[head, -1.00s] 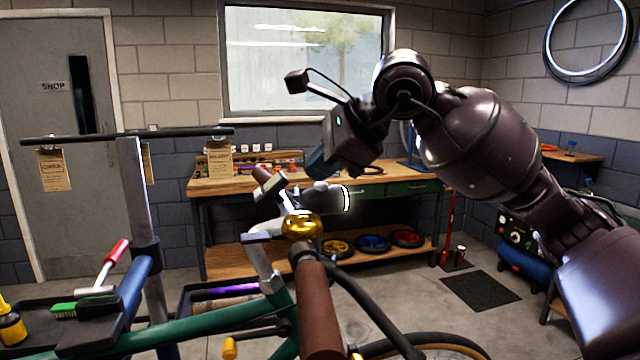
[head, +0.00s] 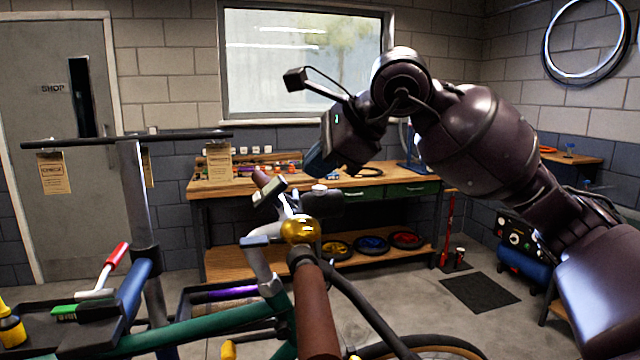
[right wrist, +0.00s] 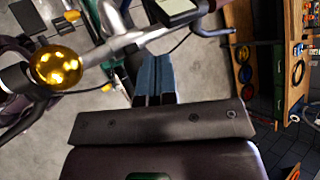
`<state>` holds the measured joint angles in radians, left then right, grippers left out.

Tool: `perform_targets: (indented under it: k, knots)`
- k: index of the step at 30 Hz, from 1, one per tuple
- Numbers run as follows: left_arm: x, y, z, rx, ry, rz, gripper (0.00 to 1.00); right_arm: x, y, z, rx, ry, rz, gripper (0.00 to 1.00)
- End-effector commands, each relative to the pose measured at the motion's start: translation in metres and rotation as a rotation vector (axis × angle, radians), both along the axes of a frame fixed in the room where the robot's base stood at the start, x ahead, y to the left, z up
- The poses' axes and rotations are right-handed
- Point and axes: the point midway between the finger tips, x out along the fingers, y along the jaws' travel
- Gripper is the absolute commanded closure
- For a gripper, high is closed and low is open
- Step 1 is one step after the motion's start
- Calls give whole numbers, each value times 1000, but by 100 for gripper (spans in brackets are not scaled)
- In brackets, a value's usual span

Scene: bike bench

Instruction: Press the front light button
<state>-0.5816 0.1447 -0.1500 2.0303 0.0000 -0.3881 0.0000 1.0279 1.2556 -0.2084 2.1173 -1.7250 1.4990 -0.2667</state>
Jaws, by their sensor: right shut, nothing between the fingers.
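The front light (head: 322,203) is a dark rounded body on the handlebar, beyond the brass bell (head: 301,229) in the head view. No glow shows on it. My right gripper (head: 317,163) points down and left, just above the light in the picture; I see a gap between them there. In the right wrist view its blue fingers (right wrist: 153,70) are shut and empty, near the handlebar (right wrist: 120,42). The light cannot be made out there, and its button is too small to tell. My left gripper is not in view.
A small device with a grey screen (head: 268,192) sits on the handlebar left of the light. The brown near grip (head: 318,310) and black cables lie close by. A wooden workbench (head: 375,187) stands behind.

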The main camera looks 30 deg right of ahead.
Motion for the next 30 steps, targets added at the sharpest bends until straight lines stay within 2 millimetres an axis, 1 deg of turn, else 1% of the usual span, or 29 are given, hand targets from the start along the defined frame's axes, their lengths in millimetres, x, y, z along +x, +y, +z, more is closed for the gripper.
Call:
perform_targets:
  k: [8,11,30]
  knots:
    - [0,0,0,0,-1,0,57,0,0,0,0,0,0,100]
    - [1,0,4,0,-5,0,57,0,0,5,1,-1,0,100]
    - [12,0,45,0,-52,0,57,-1,0,57,1,-4,0,100]
